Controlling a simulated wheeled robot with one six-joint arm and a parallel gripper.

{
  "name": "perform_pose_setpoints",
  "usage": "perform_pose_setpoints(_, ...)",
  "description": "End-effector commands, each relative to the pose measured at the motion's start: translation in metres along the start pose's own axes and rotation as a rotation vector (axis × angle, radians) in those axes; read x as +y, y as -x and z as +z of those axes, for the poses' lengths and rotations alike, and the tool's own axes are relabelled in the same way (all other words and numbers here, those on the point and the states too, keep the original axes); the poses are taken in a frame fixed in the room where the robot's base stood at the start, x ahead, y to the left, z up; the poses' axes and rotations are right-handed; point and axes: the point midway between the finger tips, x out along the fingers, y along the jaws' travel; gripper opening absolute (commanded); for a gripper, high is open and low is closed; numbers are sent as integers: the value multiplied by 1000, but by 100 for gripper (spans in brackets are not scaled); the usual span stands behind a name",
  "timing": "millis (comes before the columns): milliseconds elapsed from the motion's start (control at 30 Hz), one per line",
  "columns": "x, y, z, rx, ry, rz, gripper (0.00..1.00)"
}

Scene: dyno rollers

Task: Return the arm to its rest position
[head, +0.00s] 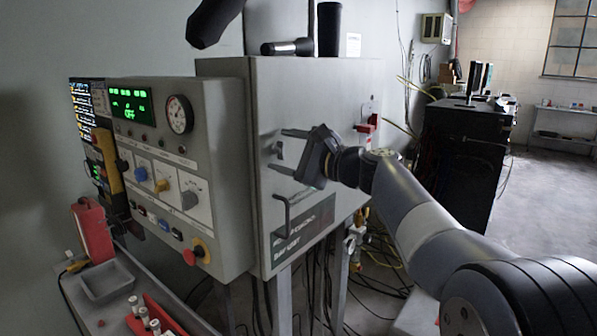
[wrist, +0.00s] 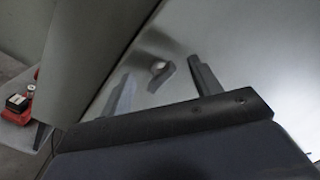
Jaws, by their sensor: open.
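My gripper (head: 288,152) is in front of the grey cabinet door (head: 335,92) in the head view. Its two fingers point left, spread apart, with nothing between them. A small dark latch (head: 278,150) on the door lies between and beyond the fingertips. In the wrist view my gripper (wrist: 160,85) shows both fingers apart, with the latch (wrist: 160,72) between them in the picture. I cannot tell whether a fingertip touches the door. My arm reaches in from the lower right.
A bent door handle (head: 283,212) sits below my gripper. A control panel (head: 160,165) with knobs, a gauge and a green "OFF" display stands to the left. A red switch (head: 368,125) is on the cabinet's right side. Cables hang beneath. A black cabinet (head: 460,160) and open floor lie right.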

Motion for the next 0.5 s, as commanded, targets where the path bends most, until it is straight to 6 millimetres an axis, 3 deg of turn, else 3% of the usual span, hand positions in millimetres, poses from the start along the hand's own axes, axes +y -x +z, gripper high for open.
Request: perform_pose_setpoints(500,-6,0,2,1,-378,1,60)
